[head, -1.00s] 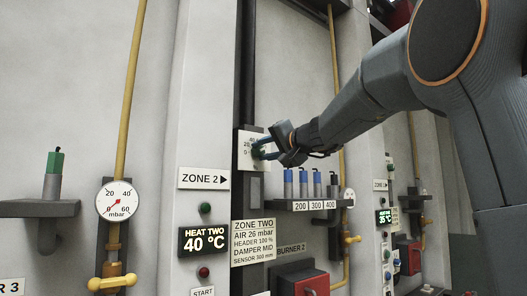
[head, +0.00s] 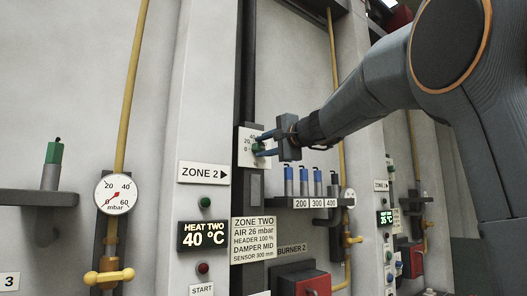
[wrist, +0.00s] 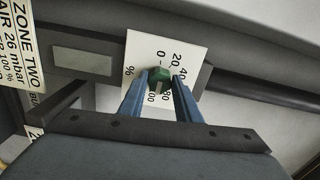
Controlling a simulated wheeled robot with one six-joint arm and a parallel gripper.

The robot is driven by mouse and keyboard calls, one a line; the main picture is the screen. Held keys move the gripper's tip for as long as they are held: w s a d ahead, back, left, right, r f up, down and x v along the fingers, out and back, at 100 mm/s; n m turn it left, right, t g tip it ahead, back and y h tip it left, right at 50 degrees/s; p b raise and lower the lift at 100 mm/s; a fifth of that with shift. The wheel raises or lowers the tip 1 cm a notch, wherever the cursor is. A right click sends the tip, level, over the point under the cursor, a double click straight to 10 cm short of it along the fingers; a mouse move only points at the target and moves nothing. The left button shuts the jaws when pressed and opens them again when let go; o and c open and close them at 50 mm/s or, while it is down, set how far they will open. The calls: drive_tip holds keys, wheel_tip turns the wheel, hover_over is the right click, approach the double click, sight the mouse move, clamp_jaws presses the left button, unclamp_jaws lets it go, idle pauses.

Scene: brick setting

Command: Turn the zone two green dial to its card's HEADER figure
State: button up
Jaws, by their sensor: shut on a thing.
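The green dial (wrist: 159,75) sits on a white scale plate (wrist: 142,50) marked in percent; 0, 20, 40, 80 and 100 can be read in the wrist view. My gripper (wrist: 160,80) has its blue fingers shut on the dial, one on each side. A pale mark on the dial faces the 80 and 100 side; its exact reading is too small to tell. In the head view, my gripper (head: 263,144) is at the plate (head: 244,134) and partly covers the dial (head: 256,147). The ZONE TWO card (head: 254,241) reads HEADER 100 %.
A shelf (head: 325,211) with several blue-topped sensors stands just right of and below my gripper. A red burner box (head: 303,284) is lower down. A yellow pipe (head: 335,90) runs behind my arm. The ZONE 2 pillar (head: 208,110) is left of the plate.

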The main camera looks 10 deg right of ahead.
drive_tip(key=shift+m, duration=0.9)
drive_tip(key=o, duration=1.1)
drive_tip(key=shift+c, duration=0.2)
drive_tip(key=shift+s, duration=0.1)
drive_tip(key=b+v, duration=0.3)
drive_tip(key=v, duration=0.4)
drive_tip(key=shift+s, duration=0.3)
drive_tip(key=shift+d, duration=0.15)
